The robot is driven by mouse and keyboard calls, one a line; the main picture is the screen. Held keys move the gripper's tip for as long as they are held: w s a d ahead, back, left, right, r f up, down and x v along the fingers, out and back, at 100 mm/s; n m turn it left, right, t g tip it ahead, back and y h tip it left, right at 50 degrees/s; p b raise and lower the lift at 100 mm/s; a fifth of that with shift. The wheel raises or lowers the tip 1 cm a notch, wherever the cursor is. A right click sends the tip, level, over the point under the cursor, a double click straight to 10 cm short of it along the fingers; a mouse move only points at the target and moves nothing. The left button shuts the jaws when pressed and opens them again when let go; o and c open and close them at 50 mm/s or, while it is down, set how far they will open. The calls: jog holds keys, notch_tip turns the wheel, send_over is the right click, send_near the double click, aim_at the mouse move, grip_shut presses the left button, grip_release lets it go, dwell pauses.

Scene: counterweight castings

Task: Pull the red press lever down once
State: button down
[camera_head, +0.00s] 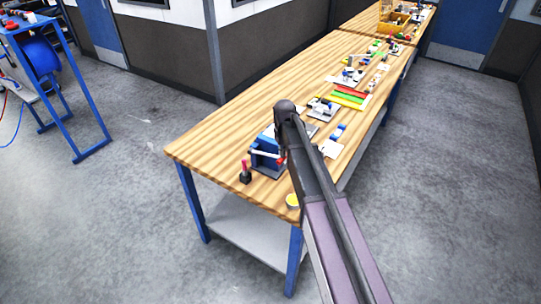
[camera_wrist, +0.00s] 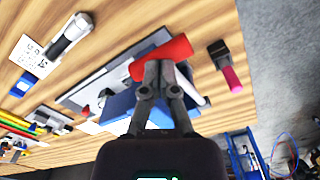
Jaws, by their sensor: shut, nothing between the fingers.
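The blue press (camera_head: 266,150) stands on a grey base plate near the front end of the wooden bench. Its pale lever arm ends in a red handle (camera_head: 281,161). In the wrist view the red lever handle (camera_wrist: 176,52) lies across the fingertips, with the blue press body (camera_wrist: 122,103) below and behind. My gripper (camera_wrist: 158,66) is shut and empty, its fingertips overlapping the handle's lower edge. I cannot tell whether they touch it. In the head view my arm hides the gripper's fingers.
A pink-handled black tool (camera_head: 246,172) stands left of the press near the bench edge. White cards, small parts and coloured strips (camera_head: 350,97) lie farther along the bench (camera_head: 215,135). The left side of the bench is mostly clear.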

aim_at(282, 161)
notch_tip(282, 161, down, 5)
jog(key=b, duration=0.5)
dwell(1.0)
jog(key=shift+r, duration=0.15)
jog(key=shift+r+p, duration=4.85)
jog(key=shift+p, duration=0.25)
jog(key=s+d+f+m+b, duration=0.1)
jog(key=s+d+f+b, duration=0.2)
jog(key=s, duration=0.4)
jog(key=s+d+f+m+b, duration=0.2)
jog(key=s+d+f+b, duration=0.2)
jog(key=s, duration=0.4)
jog(key=s+d+f+m+b, duration=0.2)
jog(key=s+d+f+b, duration=0.1)
jog(key=s, duration=0.5)
jog(key=shift+s+d+f, duration=0.2)
jog(key=shift+d+f, duration=0.05)
jog(key=shift+d, duration=0.4)
